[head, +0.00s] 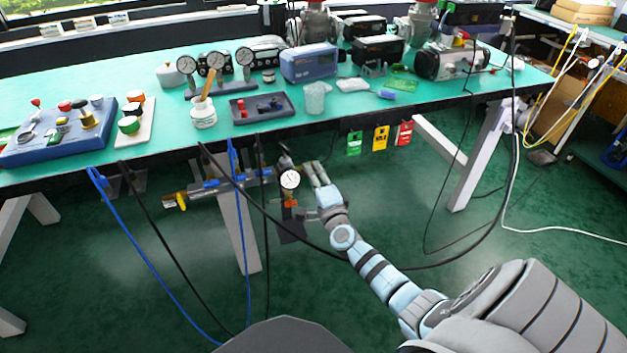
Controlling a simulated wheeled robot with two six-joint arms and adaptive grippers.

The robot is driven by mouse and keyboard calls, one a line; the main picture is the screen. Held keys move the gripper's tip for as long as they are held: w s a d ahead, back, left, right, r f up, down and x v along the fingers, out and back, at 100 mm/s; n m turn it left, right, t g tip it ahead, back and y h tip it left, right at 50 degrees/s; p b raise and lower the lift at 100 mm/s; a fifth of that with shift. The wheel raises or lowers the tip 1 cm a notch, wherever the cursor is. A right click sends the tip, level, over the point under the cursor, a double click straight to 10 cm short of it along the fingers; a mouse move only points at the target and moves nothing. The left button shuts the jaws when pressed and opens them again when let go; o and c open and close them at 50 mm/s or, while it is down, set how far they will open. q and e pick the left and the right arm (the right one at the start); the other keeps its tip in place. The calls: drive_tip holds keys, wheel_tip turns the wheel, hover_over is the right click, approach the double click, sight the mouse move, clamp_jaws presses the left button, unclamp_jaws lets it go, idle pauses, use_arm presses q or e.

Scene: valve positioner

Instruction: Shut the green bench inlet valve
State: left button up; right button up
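The green bench (450,112) carries a pipe assembly under its front edge. At that assembly's left end is a yellow handle (182,201), with blue handles (210,184) along the pipe. A round white gauge (290,180) with an orange part below it sits at the right end. I cannot tell for sure which handle belongs to the inlet valve. My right gripper (316,172) is just right of the gauge, below the bench edge, well away from the yellow handle. Whether its fingers are apart or hold something is too small to tell. My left gripper is not in view.
Blue hose (128,243) and black hoses hang in front of and beside the pipes. Green, yellow and red tags (380,139) hang from the bench edge. A bench leg (241,240) stands behind the pipes. Gauges, a brush pot and instruments crowd the bench top.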

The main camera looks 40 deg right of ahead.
drive_tip(key=shift+w, duration=0.1)
clamp_jaws()
